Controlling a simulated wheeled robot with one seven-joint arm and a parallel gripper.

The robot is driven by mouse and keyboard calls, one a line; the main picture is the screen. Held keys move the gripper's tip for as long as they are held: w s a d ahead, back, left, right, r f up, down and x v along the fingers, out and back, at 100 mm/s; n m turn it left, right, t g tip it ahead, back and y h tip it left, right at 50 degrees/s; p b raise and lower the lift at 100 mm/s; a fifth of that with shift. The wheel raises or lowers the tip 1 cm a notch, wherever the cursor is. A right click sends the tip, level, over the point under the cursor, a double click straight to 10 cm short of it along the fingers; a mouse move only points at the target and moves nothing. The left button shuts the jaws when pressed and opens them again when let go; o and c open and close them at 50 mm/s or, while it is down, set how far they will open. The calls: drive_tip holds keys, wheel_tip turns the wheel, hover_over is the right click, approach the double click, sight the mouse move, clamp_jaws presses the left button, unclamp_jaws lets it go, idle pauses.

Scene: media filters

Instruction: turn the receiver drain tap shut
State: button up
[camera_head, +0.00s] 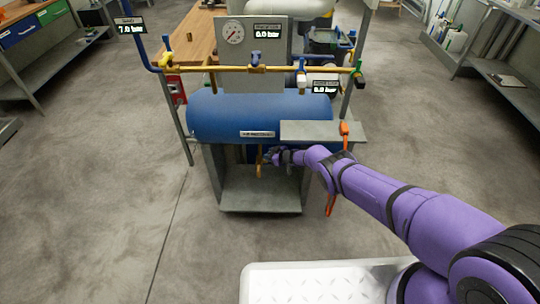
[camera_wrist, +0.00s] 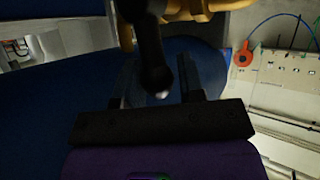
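The blue receiver tank (camera_head: 225,112) lies on its side in a grey stand. A brass drain pipe (camera_head: 259,168) hangs under its middle. My gripper (camera_head: 272,157) is just right of this pipe, below the tank; its fingers are too small to read there. In the wrist view my gripper (camera_wrist: 160,82) has its two dark fingers apart. A dark, rounded handle-like part (camera_wrist: 152,48) with a pale end reaches down between them, with a gap visible on its right. It seems to be the drain tap's handle. Brass fittings (camera_wrist: 205,8) show above it. Whether a finger touches the handle is unclear.
A brass pipe with several valves (camera_head: 225,69) runs above the tank. A grey shelf (camera_head: 310,131) juts out over my forearm, with an orange item (camera_head: 345,130) at its right end. The stand's lower plate (camera_head: 262,196) lies beneath my gripper. The floor around is clear.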

drive_tip(key=shift+o, duration=1.1)
drive_tip(key=shift+d, duration=0.15)
drive_tip(key=shift+d+r, duration=0.2)
drive_tip(key=shift+d, duration=0.3)
drive_tip(key=v, duration=0.9)
drive_tip(key=shift+s+r, duration=0.25)
drive_tip(key=shift+s, duration=0.2)
